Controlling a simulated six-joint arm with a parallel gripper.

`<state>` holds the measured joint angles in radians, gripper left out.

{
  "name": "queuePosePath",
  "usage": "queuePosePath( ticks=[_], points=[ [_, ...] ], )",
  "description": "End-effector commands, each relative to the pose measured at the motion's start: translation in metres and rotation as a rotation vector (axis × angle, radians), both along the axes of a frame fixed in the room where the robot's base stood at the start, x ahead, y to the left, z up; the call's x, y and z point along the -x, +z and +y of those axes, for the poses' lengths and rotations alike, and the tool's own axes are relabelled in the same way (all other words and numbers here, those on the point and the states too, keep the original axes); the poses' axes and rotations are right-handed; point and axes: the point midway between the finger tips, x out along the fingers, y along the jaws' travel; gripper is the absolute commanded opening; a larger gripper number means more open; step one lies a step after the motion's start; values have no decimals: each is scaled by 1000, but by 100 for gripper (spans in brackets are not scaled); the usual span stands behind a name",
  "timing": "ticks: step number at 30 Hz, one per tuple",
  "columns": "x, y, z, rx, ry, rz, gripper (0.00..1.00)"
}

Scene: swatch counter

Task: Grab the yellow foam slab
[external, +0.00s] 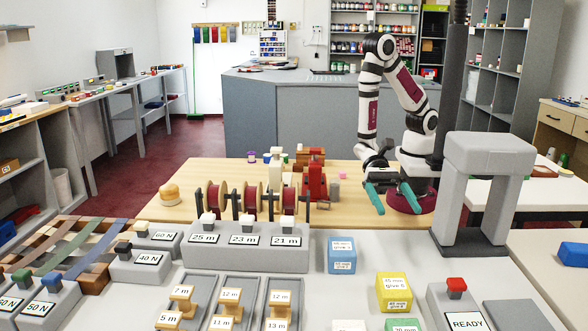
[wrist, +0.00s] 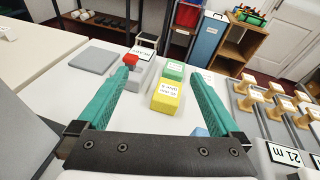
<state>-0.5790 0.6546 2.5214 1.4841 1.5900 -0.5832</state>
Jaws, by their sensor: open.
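The yellow foam slab (external: 394,290) is a small labelled block on the white counter in the external view, between a blue slab (external: 341,254) and a green slab (external: 403,325). In the wrist view the yellow slab (wrist: 166,97) lies ahead, between and beyond my fingertips, with the green slab (wrist: 173,70) just behind it. My gripper (external: 387,198) has teal fingers spread wide and holds nothing. It is above the counter's back part, apart from the yellow slab. In the wrist view my gripper (wrist: 165,75) shows both fingers.
A grey arch (external: 487,190) stands right of my gripper. A READY button box (external: 463,318) and a flat grey pad (external: 517,315) are at front right.

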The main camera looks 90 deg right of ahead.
Motion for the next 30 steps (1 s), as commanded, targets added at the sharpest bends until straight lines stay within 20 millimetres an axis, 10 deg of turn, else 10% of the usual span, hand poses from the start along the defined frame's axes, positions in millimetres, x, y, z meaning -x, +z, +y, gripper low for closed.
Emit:
queuePosePath(
  ticks=[6,30],
  points=[
    [-10,-84,6,145,-214,60,100],
    [-14,-136,140,148,-225,58,100]
  ],
)
